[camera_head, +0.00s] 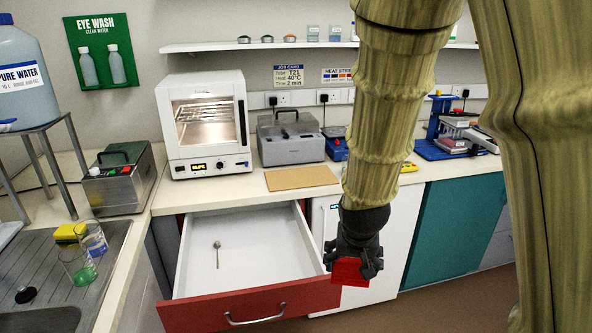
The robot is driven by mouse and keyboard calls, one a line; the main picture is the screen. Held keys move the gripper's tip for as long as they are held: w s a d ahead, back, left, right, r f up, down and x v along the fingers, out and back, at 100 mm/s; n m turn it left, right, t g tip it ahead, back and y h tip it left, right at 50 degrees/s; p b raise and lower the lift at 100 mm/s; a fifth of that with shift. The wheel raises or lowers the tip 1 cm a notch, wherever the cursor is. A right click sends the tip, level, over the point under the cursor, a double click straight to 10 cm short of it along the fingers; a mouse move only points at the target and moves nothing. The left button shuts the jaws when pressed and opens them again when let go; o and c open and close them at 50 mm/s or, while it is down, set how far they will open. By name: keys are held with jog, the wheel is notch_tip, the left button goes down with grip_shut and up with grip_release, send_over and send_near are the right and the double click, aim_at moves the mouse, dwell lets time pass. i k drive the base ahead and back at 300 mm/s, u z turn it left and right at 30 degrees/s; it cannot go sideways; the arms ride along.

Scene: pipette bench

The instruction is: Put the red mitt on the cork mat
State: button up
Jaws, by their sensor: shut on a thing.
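My gripper (355,262) hangs in front of the white cupboard door, just right of the open drawer. It is shut on the red mitt (349,271), which shows as a small red patch between and below the fingers. Most of the mitt is hidden by the gripper. The cork mat (301,178) lies flat and bare on the bench top, behind and above the drawer, to the upper left of my gripper. The mitt is well below the bench top and apart from the mat.
The red-fronted drawer (250,308) stands open with a small spoon-like item (217,254) inside. A white oven (207,125) and a grey lidded bath (290,140) stand behind the mat. A yellow item (408,167) lies to its right. Glasses (78,265) stand by the sink.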

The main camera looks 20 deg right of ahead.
aim_at(294, 178)
jog(key=i, duration=1.5)
